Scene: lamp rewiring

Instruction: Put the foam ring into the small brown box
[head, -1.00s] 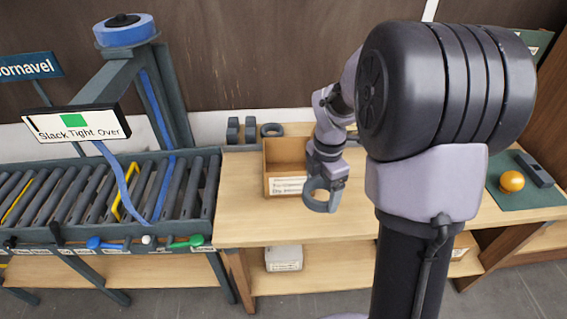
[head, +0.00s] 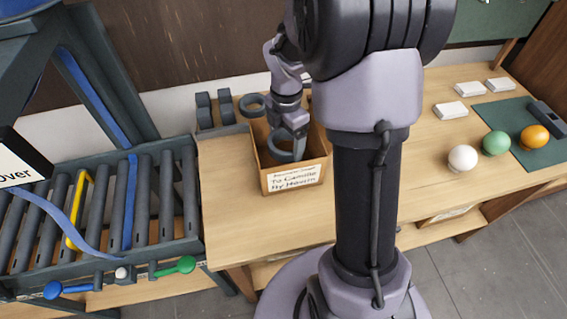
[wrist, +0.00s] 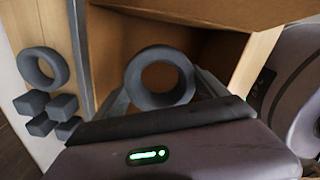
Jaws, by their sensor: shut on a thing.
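A dark grey foam ring (head: 285,158) is held by my gripper (head: 286,134) at the mouth of the small brown box (head: 294,179). The box is open-topped, with a white label on its front. In the wrist view, the ring (wrist: 160,101) stands between the two jaws (wrist: 160,90), its hole facing the camera, with the box's brown inner walls (wrist: 115,50) behind it. My gripper is shut on the ring. I cannot tell whether the ring touches the box floor or wall.
A second grey ring (head: 244,106) and several grey blocks (head: 204,108) lie behind the box. White (head: 462,158), green (head: 496,143) and orange (head: 534,138) balls are to the right. The roller conveyor (head: 110,205) is to the left. The table front is clear.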

